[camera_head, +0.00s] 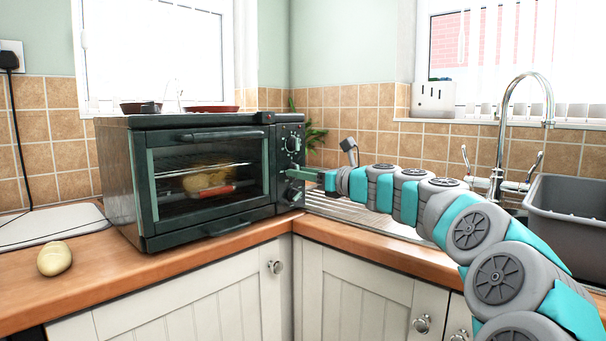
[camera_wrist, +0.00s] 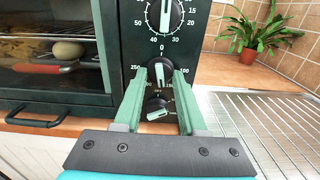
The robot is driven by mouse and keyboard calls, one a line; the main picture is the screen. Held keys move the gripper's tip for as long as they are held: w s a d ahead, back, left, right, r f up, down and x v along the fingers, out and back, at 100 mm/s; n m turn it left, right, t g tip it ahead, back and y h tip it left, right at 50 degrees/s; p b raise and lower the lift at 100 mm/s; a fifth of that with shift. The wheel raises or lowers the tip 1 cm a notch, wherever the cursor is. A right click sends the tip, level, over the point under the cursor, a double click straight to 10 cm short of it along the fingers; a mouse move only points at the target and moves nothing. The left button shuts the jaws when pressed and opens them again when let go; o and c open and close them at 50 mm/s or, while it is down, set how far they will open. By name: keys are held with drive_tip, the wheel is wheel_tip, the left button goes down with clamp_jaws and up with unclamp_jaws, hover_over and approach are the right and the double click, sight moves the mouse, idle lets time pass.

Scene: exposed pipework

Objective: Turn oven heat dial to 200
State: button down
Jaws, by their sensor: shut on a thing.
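The dark green toaster oven (camera_head: 205,222) stands on the wooden counter with its glass door shut. Its heat dial (camera_wrist: 160,66) is the middle knob on the right-hand panel, marked 250 at its left side. The pale pointer on it appears roughly upright; its exact reading is partly hidden by my fingers. My gripper (camera_wrist: 159,76) has its two green fingers closed on either side of this dial. In the head view my gripper (camera_head: 291,174) reaches the panel from the right and hides the middle dial.
The timer knob (camera_wrist: 165,14) is above and another knob (camera_wrist: 157,111) is below, between my fingers. A potato (camera_head: 54,259) lies on the counter at left. Food (camera_head: 208,179) is inside the oven. A ridged metal drainer (camera_wrist: 265,125) and a plant (camera_wrist: 262,30) are at right.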

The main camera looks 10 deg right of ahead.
drive_tip(key=shift+a+f+m, duration=0.1)
drive_tip(key=shift+f+m, duration=0.05)
drive_tip(key=shift+m, duration=3.85)
drive_tip(key=shift+c, duration=2.4)
unclamp_jaws()
drive_tip(key=shift+s, duration=0.1)
drive_tip(key=v, duration=0.7)
drive_tip(key=shift+s+d, duration=0.25)
drive_tip(key=shift+s, duration=0.05)
